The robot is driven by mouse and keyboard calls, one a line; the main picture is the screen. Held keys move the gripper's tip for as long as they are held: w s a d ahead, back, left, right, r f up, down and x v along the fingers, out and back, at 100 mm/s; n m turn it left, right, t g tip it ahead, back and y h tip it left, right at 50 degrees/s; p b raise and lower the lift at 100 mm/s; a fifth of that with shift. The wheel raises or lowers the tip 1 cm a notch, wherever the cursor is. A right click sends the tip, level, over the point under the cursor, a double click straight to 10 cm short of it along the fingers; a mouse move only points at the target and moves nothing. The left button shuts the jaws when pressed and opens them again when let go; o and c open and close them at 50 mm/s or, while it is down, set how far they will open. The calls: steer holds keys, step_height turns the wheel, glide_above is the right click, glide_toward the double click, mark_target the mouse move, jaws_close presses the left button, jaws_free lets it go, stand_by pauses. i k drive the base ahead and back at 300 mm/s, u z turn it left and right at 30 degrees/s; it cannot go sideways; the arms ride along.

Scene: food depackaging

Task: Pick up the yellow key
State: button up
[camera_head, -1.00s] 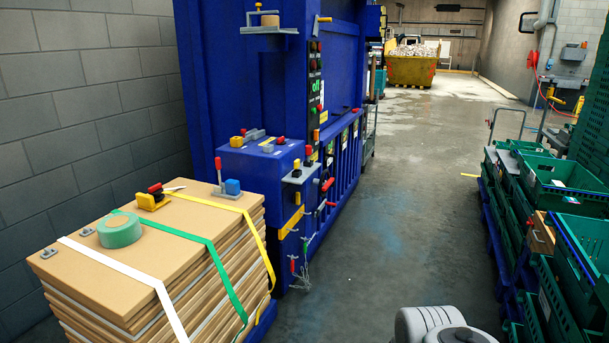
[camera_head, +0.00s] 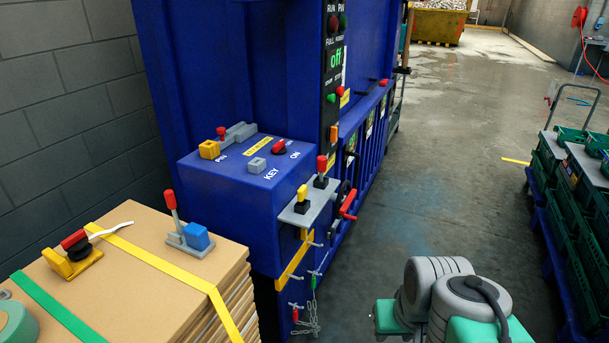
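No yellow thing in view is clearly a key. A small yellow block (camera_head: 209,149) sits on top of the blue control box (camera_head: 225,190), near the lettering "PIN". A small grey block (camera_head: 257,165) sits by the lettering "KEY" on the same box. A yellow-topped black lever (camera_head: 302,200) stands on a grey shelf (camera_head: 310,210) at the box's right side. A yellow holder with a red-and-black knob (camera_head: 75,250) lies on the cardboard stack. Grey and green links of my arm show at the bottom right; my gripper is not in view.
The strapped cardboard stack (camera_head: 150,250) stands at the lower left, in front of the blue machine (camera_head: 205,70). A chain (camera_head: 308,325) hangs below the shelf. Green crates (camera_head: 590,215) stand at the right. The floor (camera_head: 440,170) between is clear.

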mark_target(302, 192)
steer(key=z, duration=0.95)
steer(key=i, duration=1.6)
steer(key=u, duration=4.6)
steer(key=i, duration=0.5)
